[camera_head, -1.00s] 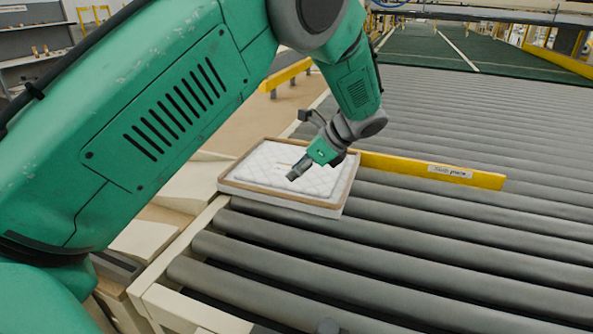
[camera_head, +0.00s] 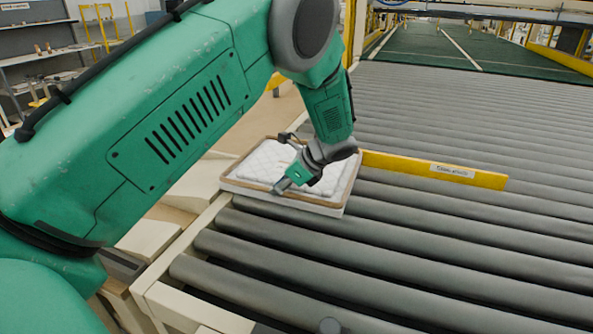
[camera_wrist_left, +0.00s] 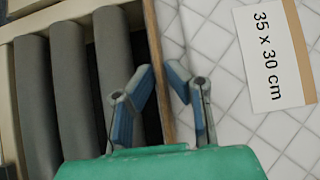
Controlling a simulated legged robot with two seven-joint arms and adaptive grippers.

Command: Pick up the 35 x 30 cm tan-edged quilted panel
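The tan-edged quilted panel (camera_head: 262,162) is white and lies flat at the left side of the roller bed, on a pale slab-like layer. In the left wrist view its quilted top (camera_wrist_left: 225,90) fills the right side and bears a "35 x 30 cm" label (camera_wrist_left: 269,55). My left gripper (camera_head: 281,186) points down at the panel's near part and hides some of it. In the left wrist view its blue-padded fingers (camera_wrist_left: 160,72) stand apart, with the tan edge (camera_wrist_left: 165,35) showing between them. Contact with the panel cannot be told. My right gripper is not in view.
A yellow bar (camera_head: 434,170) with a label lies across the rollers, right of the panel. Grey rollers (camera_head: 400,240) are bare in front and to the right. A cream frame rail (camera_head: 190,235) borders the left side. Shelves (camera_head: 40,60) stand far left.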

